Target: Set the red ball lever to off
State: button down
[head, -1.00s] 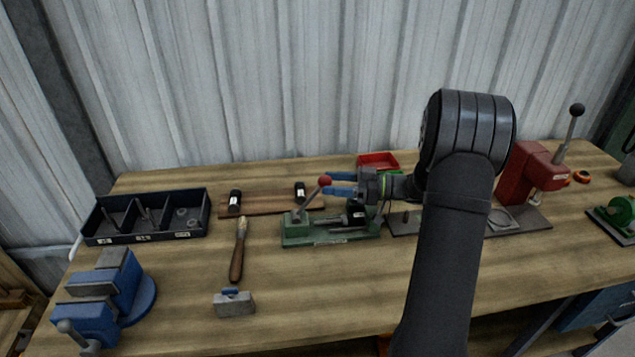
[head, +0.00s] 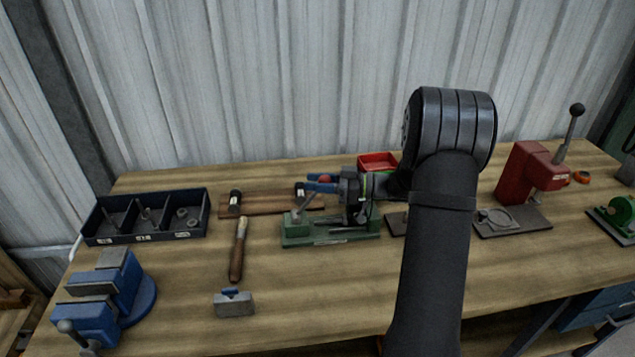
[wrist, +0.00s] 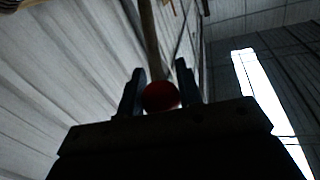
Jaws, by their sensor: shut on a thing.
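The red ball (head: 325,179) tops a metal lever (head: 307,207) on a green-based fixture (head: 298,240) near the middle of the bench. The lever leans to the right, up from its pivot block. My gripper (head: 322,182) comes in from the right, its blue fingers around the ball and shut on it. My gripper body hides part of the fixture.
A dark parts tray (head: 145,237) and a blue vise (head: 105,300) are on the left. A brush (head: 238,250) and a grey block (head: 234,304) lie nearer. A red bin (head: 377,162) stands behind my gripper, and a red press (head: 530,172) stands to the right.

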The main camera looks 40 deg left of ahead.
jog(key=shift+s+a+r+n+t+h, duration=0.3)
jog(key=shift+s+a+r+t+h, duration=0.2)
jog(key=shift+s+a+h, duration=0.25)
jog(key=s+a+f+n+t+h, duration=0.1)
jog(key=s+a+f+t+h, duration=0.1)
jog(key=s+a+t+h, duration=0.4)
jog(key=shift+s+a+f+n+t+h, duration=0.3)
jog(key=shift+s+a+h, duration=0.75)
jog(key=shift+s+a, duration=0.2)
jog(key=shift+d+f, duration=0.1)
jog(key=c, duration=1)
grip_release()
jog(key=shift+c, duration=0.2)
